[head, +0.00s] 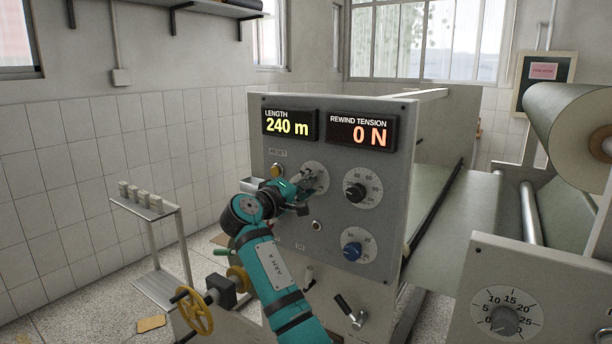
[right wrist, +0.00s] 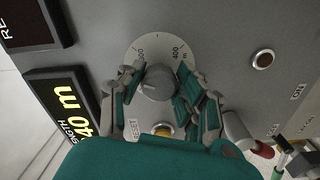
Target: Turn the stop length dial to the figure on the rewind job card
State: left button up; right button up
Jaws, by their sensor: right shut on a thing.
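The stop length dial is a grey knob (right wrist: 157,84) on a pale round scale (right wrist: 142,45) marked in m, with 400 readable. In the head view its scale (head: 320,172) is partly hidden behind my gripper. My right gripper (head: 305,183) is shut on the knob, with fingers on both sides of it in the right wrist view (right wrist: 158,88). The exact pointer reading is unclear. The LENGTH display (head: 290,125) reads 240 m. A pink card (head: 543,71) hangs on a dark board at the back right; its text is too small to read. My left gripper is out of view.
The grey panel (head: 285,105) also carries a REWIND TENSION display (head: 362,133) at 0 N, a black-knobbed dial (head: 355,191), a blue-knobbed dial (head: 352,251) and a yellow button (head: 277,171). A yellow handwheel (head: 193,311) and a lever (head: 350,312) stick out below.

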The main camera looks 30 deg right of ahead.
jog(key=shift+r+n+p, duration=0.1)
jog(key=shift+n+p, duration=1.45)
jog(key=shift+n, duration=0.45)
jog(key=o, duration=1.2)
jog(key=shift+c, duration=0.2)
jog(key=shift+a, duration=0.2)
jog(key=v, duration=1.1)
jog(key=shift+s+a, duration=0.15)
jog(key=shift+a, duration=0.15)
